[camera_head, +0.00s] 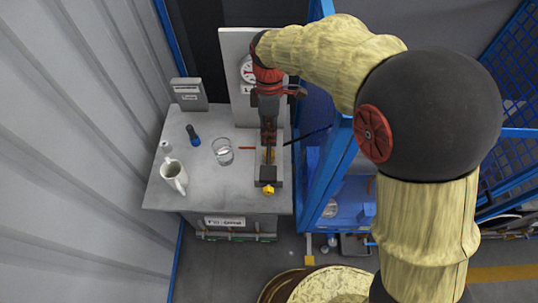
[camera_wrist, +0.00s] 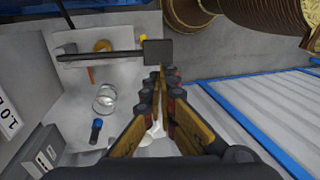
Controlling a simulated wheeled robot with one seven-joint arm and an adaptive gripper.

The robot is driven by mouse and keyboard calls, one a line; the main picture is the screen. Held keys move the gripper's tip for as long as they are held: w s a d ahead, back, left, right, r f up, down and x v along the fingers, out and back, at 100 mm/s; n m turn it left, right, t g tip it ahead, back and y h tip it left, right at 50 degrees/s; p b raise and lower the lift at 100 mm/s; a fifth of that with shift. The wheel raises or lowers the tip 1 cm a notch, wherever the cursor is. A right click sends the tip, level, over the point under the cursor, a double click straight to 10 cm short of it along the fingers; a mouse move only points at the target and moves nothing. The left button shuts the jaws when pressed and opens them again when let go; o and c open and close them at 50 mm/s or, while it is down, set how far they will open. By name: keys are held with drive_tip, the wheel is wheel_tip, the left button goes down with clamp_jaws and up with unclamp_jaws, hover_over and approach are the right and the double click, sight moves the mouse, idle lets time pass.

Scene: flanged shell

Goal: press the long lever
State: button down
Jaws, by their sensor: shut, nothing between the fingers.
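The long lever is a dark bar with a square pad at its near end. The lever (camera_wrist: 105,56) runs across the upper part of the wrist view, and its pad shows at the right end. In the head view the lever (camera_head: 267,173) lies over a grey base at the bench's right side, partly hidden by my gripper. My gripper (camera_head: 268,143) is shut and empty, pointing down over the lever. In the wrist view its fingertips (camera_wrist: 161,72) appear just below the pad; whether they touch it I cannot tell.
On the bench (camera_head: 225,185) stand a glass (camera_head: 222,151), a white mug (camera_head: 173,175), a blue-ended flashlight (camera_head: 193,135) and a grey box (camera_head: 188,95). A panel with a dial (camera_head: 247,70) rises behind. A blue frame (camera_head: 334,170) stands at right.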

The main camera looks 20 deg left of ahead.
drive_tip(key=x, duration=1.3)
drive_tip(key=shift+s+f, duration=0.2)
drive_tip(key=shift+f, duration=0.1)
drive_tip(key=shift+f, duration=0.1)
wheel_tip(320, 180, down, 11)
drive_tip(key=s+t+y+b, duration=0.1)
drive_tip(key=s+t+b, duration=0.1)
drive_tip(key=b, duration=0.6)
drive_tip(key=shift+d+t+b, duration=0.4)
drive_tip(key=shift+d+t, duration=0.05)
drive_tip(key=shift+t, duration=0.25)
drive_tip(key=shift+s+d+f, duration=0.1)
drive_tip(key=shift+s, duration=0.05)
wheel_tip(320, 180, up, 15)
drive_tip(key=p, duration=0.4)
hover_over(268, 173)
drive_tip(key=s+d, duration=0.1)
drive_tip(key=s, duration=0.2)
drive_tip(key=shift+s+d, duration=0.15)
drive_tip(key=shift+s, duration=0.05)
